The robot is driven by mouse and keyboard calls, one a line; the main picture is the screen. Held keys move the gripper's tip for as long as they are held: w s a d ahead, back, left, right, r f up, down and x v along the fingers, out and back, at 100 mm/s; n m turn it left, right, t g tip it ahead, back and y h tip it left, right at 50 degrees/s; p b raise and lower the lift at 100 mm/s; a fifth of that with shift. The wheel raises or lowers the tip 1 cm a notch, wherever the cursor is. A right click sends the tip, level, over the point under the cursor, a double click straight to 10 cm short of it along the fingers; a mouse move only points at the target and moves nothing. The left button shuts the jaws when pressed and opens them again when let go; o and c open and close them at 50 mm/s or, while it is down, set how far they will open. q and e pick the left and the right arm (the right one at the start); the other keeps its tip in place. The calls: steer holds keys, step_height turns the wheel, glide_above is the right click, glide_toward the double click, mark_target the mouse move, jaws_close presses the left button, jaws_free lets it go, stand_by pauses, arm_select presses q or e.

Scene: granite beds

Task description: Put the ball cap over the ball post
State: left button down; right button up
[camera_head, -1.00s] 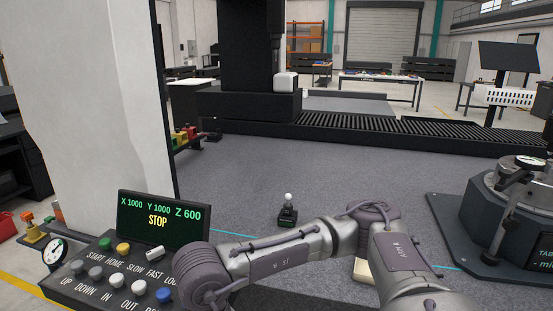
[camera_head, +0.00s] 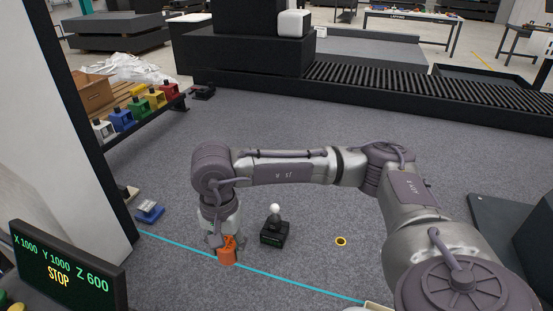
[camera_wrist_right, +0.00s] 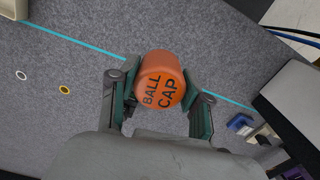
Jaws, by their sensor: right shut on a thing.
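The orange ball cap (camera_head: 227,251) is held in my right gripper (camera_head: 222,240), left of the ball post in the head view. In the right wrist view the cap (camera_wrist_right: 161,80) shows its "BALL CAP" lettering between the two fingers of the right gripper (camera_wrist_right: 160,88). The ball post (camera_head: 274,233) is a white ball on a dark stem and black base, standing on the grey granite surface. The cap is apart from the post. The post is not visible in the right wrist view. My left gripper is not in view.
A yellow ring (camera_head: 341,241) lies on the granite right of the post. A blue block (camera_head: 149,212) lies at the left by the white column. A control panel screen (camera_head: 66,266) stands at lower left. A rack with coloured blocks (camera_head: 140,110) is behind.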

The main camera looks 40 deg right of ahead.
steer(key=w+d+r+m+p, duration=0.15)
steer(key=w+d+m, duration=0.3)
steer(key=m, duration=0.55)
step_height(320, 180, up, 4)
steer(key=m+p, duration=0.4)
steer(key=m, duration=2.3)
glide_above(275, 205)
steer(key=shift+w+r, duration=0.1)
steer(key=shift+f+b, duration=2.5)
steer(key=shift+f, duration=2.1)
steer(key=shift+f+b, duration=0.35)
steer(key=shift+f, duration=0.45)
